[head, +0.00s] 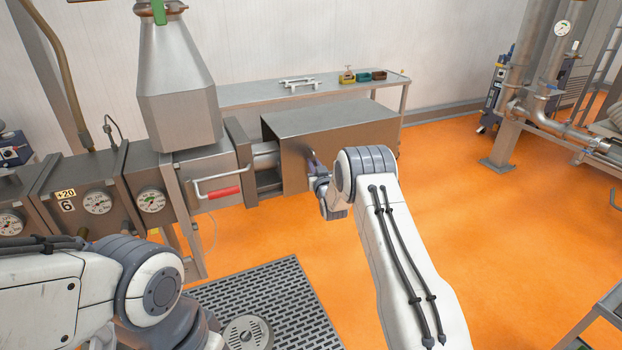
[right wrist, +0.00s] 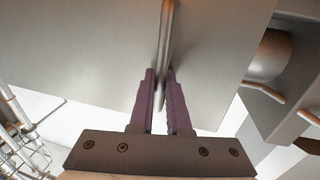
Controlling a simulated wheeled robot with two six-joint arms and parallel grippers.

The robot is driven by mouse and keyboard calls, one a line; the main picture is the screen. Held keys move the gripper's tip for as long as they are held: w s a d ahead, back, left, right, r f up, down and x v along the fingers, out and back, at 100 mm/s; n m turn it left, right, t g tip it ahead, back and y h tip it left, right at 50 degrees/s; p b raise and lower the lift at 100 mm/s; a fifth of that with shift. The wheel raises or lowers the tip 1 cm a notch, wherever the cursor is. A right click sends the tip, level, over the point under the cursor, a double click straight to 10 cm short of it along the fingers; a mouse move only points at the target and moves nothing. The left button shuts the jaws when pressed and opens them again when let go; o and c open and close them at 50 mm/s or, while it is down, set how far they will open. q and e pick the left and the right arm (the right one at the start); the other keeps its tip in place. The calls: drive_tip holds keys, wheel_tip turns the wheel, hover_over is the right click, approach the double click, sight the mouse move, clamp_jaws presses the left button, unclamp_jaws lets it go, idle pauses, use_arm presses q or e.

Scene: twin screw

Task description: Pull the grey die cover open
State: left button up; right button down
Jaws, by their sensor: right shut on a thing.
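The grey die cover (head: 330,119) is a box-like metal hood to the right of the machine's end block. A gap at its left side shows metal parts inside. My right gripper (head: 314,163) is at the front face of the cover, partly hidden by its own wrist. In the right wrist view, its two purple fingers (right wrist: 160,98) are shut on a thin upright metal handle (right wrist: 166,45) on the cover's face (right wrist: 85,45). My left arm comes in at the lower left, but its gripper is out of view.
A handle with a red grip (head: 220,193) juts out left of the cover, under the hopper (head: 178,90). A bench (head: 245,97) with small trays stands behind. A dark grating (head: 290,305) lies in front. The orange floor (head: 480,200) at right is largely clear.

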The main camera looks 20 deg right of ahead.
drive_tip(key=w+d+b, duration=0.2)
drive_tip(key=d+b, duration=0.4)
drive_tip(key=d, duration=1.5)
drive_tip(key=shift+b, duration=0.35)
drive_tip(key=shift+w+a, duration=0.1)
drive_tip(key=shift+a, duration=0.05)
drive_tip(key=c, duration=1.2)
unclamp_jaws()
drive_tip(key=shift+o, duration=0.2)
drive_tip(key=s+a+b, duration=0.1)
drive_tip(key=s+b, duration=0.1)
drive_tip(key=s, duration=0.8)
drive_tip(key=shift+s+b, duration=0.2)
drive_tip(key=shift+b, duration=0.2)
